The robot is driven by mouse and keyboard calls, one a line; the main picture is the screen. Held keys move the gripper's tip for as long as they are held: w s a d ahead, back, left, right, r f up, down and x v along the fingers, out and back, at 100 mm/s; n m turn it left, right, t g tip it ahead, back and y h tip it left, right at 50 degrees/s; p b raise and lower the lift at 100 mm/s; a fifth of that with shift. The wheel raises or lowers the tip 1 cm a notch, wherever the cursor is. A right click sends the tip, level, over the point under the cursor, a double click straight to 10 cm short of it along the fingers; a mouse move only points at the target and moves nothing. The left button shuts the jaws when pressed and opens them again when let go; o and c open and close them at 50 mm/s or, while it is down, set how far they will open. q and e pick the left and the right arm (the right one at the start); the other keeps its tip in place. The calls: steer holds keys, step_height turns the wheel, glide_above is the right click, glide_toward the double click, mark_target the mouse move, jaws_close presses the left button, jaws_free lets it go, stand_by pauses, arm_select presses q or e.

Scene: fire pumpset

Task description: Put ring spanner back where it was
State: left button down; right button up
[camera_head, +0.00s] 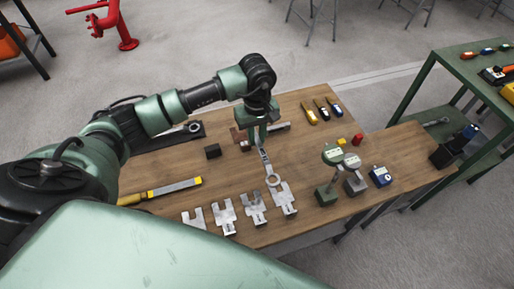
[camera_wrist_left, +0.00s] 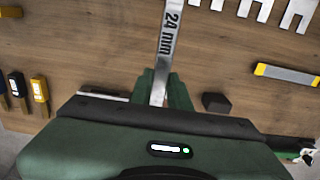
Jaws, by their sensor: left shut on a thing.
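My left gripper (camera_head: 258,139) is over the middle of the wooden table and shut on the ring spanner (camera_head: 273,181). The spanner is silver, with its ring end pointing toward the near edge, by the rightmost slotted metal plate (camera_head: 284,200). In the left wrist view, the spanner's shank (camera_wrist_left: 170,35) reads "24 mm" and runs up from between the green fingers (camera_wrist_left: 162,90). Its ring is outside that view, and its gripped end is hidden by the fingers. I cannot tell whether the spanner touches the table. My right gripper is not in view.
Several slotted plates (camera_head: 225,216) line the near edge. A yellow-banded file (camera_head: 175,188) lies left and a black block (camera_head: 213,151) behind it. Dial gauges (camera_head: 332,156) stand right, beside a blue box (camera_head: 380,176). Yellow and black tools (camera_head: 309,114) lie at the back.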

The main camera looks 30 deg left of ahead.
arm_select(q)
step_height(320, 180, down, 2)
steer(key=shift+f, duration=0.25)
step_height(320, 180, down, 4)
steer(key=shift+r, duration=0.1)
steer(key=shift+f+b, duration=0.5)
steer(key=shift+f, duration=0.1)
steer(key=c, duration=1.3)
jaws_free()
steer(key=shift+r, duration=0.1)
